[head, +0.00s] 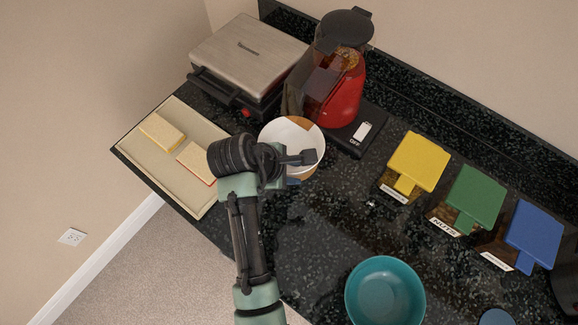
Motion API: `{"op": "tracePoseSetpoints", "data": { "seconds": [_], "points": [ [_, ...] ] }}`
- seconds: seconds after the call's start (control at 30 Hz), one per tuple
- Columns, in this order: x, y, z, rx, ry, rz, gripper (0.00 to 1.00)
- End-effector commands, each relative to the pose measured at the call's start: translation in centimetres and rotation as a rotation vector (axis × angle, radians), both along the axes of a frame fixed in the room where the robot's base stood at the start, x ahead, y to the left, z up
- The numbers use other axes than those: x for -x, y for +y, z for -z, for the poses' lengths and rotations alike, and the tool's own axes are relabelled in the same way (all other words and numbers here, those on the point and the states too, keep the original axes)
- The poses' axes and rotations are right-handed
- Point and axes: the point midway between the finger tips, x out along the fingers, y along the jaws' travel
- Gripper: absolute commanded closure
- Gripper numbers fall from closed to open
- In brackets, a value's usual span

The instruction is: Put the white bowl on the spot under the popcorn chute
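The white bowl (304,134), with brown-orange patches, stands on the dark counter at the front left of the red popcorn machine (343,98). My gripper (300,157) reaches over the bowl from the left, with a dark finger inside the bowl's outline. It hides the bowl's left and lower middle. I cannot tell whether the fingers are closed on the bowl or only over it.
A metal press grill (247,55) stands behind left. A tray (208,207) with two bread slices lies left. Yellow (418,160), green (475,197) and blue (533,235) lidded containers stand right. A teal bowl (385,292) is at the front. The counter between is clear.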

Motion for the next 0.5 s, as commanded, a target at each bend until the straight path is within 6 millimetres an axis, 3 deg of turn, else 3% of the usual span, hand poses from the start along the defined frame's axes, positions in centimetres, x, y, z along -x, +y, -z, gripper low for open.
{"op": "tracePoseSetpoints", "data": {
  "seconds": [0.17, 0.5],
  "points": [
    [0.5, 0.8, -2.0, -0.001, -0.006, -0.002, 0.66],
    [2.7, 3.5, -8.3, -0.001, -0.005, -0.002, 0.66]
  ]
}}
